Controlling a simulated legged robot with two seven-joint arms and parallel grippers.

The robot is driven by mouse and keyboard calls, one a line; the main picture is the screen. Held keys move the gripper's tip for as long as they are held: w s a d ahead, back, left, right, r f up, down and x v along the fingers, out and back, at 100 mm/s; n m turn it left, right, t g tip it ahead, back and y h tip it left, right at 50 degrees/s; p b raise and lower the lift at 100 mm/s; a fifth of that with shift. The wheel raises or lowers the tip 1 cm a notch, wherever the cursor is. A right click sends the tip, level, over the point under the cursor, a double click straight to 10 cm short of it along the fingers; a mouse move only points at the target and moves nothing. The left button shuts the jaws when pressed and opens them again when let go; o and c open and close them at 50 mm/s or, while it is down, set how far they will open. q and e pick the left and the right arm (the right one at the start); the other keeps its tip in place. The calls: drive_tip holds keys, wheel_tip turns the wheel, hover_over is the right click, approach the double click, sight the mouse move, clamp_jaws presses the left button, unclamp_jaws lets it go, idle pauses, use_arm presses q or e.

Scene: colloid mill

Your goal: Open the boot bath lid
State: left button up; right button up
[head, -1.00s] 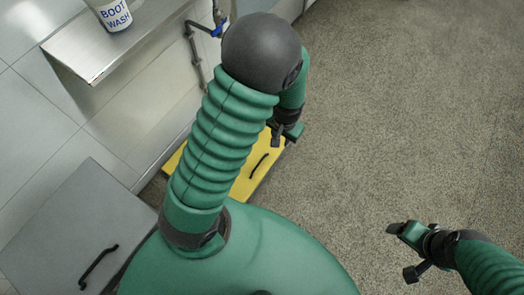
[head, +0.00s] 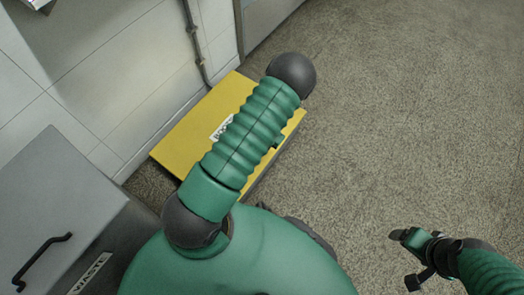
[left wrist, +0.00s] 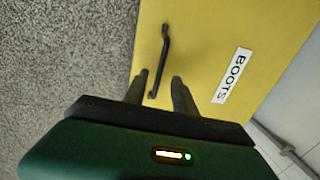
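The boot bath is a low box by the wall with a flat yellow lid (head: 192,118), which lies shut. A white BOOTS label (left wrist: 232,75) and a black bar handle (left wrist: 163,50) show on the lid in the left wrist view. My left gripper (left wrist: 159,77) is open above the lid, and the handle's near end appears between its fingers. I cannot tell whether they touch it. In the head view my left arm hides the handle and most of that gripper. My right gripper (head: 402,259) is open and empty over the floor at the right.
A grey box (head: 55,200) with a black handle (head: 42,258) stands at the left. A tiled wall (head: 130,85) with a pipe (head: 193,45) runs behind the boot bath. The speckled floor (head: 400,120) to the right is clear.

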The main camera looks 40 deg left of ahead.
use_arm(q)
drive_tip(key=f, duration=0.2)
drive_tip(key=f+b, duration=0.1)
drive_tip(key=f, duration=0.1)
drive_tip(key=shift+a, duration=0.4)
drive_tip(key=shift+r, duration=0.1)
clamp_jaws()
idle(0.9)
